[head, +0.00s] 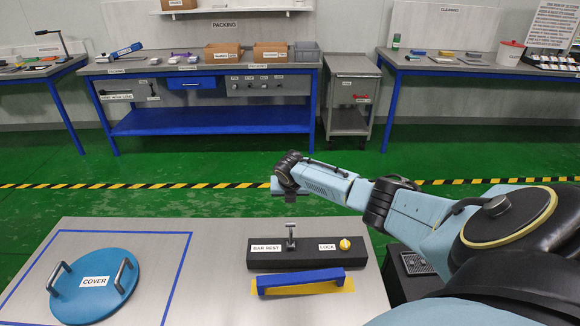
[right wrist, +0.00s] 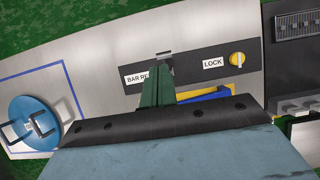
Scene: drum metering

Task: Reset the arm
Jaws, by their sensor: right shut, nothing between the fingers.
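My right arm comes in from the right in the head view. Its gripper (head: 291,198) is above the far side of the table, beyond the black block, shut and empty. In the right wrist view its shut fingers (right wrist: 158,80) overlap the block near the BAR REST label and partly hide it. The black block (head: 268,255) holds a small upright T-shaped post (head: 291,238) beside the BAR REST label. A yellow LOCK knob (head: 345,245) is at its right; it also shows in the right wrist view (right wrist: 237,59). My left gripper is not in view.
A blue bar (head: 300,278) lies on a yellow strip (head: 347,285) before the block. A round blue COVER (head: 95,299) with two handles lies inside a blue outline at left. Benches stand far behind; the table between cover and block is clear.

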